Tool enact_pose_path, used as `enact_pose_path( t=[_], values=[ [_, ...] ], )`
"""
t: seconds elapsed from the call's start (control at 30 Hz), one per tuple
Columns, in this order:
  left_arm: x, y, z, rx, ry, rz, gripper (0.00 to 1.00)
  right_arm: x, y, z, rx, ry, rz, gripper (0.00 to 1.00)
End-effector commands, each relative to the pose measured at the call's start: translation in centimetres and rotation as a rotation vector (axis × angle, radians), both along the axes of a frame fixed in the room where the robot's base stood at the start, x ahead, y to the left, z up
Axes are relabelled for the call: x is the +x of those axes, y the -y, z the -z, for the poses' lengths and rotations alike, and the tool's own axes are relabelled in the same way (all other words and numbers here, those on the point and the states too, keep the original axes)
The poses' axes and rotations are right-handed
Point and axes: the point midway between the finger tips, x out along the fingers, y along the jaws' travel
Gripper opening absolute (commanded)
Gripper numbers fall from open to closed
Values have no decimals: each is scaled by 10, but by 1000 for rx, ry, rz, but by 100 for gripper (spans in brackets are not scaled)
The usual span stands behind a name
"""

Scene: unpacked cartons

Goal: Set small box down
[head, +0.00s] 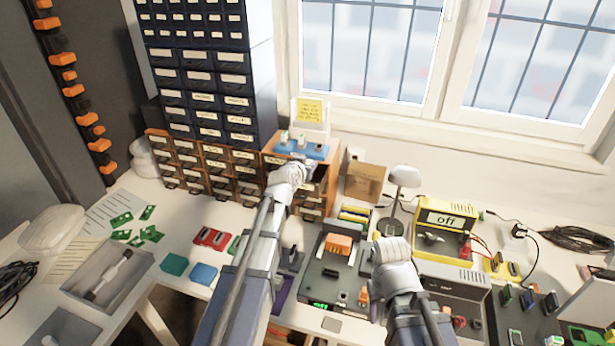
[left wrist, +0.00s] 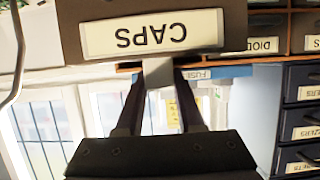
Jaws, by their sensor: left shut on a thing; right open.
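The small box (left wrist: 235,22) is a brown drawer-like box with a white label reading CAPS, upside down in the left wrist view. My left gripper (left wrist: 160,88) is shut on the pale pull at its front. In the head view my left gripper (head: 306,170) is at the right end of the brown drawer cabinet (head: 215,172), just below the blue tray on its top. The box is mostly hidden there behind the gripper, and I cannot tell whether it rests on anything. My right gripper (head: 388,243) is open and empty over the bench, beside the grey lamp.
A blue tray (head: 301,149) with small items stands on the cabinet. A cardboard box (head: 364,181), a desk lamp (head: 404,176) and a yellow instrument (head: 443,220) stand to the right. Tall dark drawers (head: 204,75) rise behind. The bench is crowded with small parts.

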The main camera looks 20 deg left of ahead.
Motion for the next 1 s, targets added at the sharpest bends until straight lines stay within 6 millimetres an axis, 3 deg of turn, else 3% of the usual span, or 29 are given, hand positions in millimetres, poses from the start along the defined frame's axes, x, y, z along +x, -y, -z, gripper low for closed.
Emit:
enact_pose_path(
  t=[0.3,0.73,0.77,1.0],
  values=[
    [0,0,37,0,0,0,0,0,0,37,0,0,0,50],
    [0,0,40,0,0,0,0,0,0,40,0,0,0,50],
    [0,0,38,0,0,0,40,0,0,38,0,0,0,50],
    [0,0,38,0,0,0,67,0,0,38,0,0,0,50]
  ],
)
